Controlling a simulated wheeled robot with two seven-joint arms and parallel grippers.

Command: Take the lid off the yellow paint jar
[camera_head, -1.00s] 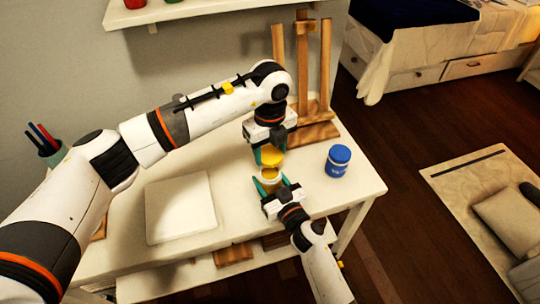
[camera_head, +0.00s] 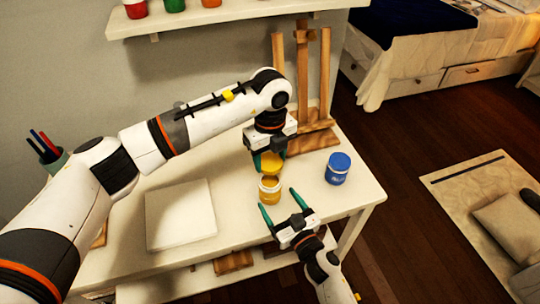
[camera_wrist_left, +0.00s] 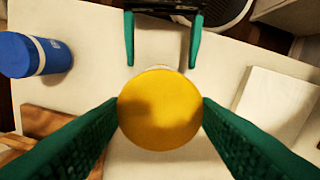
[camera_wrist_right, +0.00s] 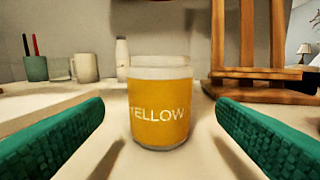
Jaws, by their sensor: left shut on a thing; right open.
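The yellow paint jar (camera_head: 269,192) stands upright on the white table. In the right wrist view the jar (camera_wrist_right: 158,112) shows its "YELLOW" label and a bare clear rim with no lid on it. My left gripper (camera_head: 270,160) is shut on the yellow lid (camera_head: 271,166), held just above and behind the jar. In the left wrist view the lid (camera_wrist_left: 160,108) sits between the fingertips and hides most of the jar. My right gripper (camera_head: 280,203) is open and empty at the near side of the jar, its fingers spread wide and apart from it.
A blue jar (camera_head: 338,168) stands on the table to the right. A wooden easel (camera_head: 314,135) is behind my left gripper. A white pad (camera_head: 180,214) lies at left, and a pen cup (camera_head: 50,155) stands at the far left. The table's front right edge is close.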

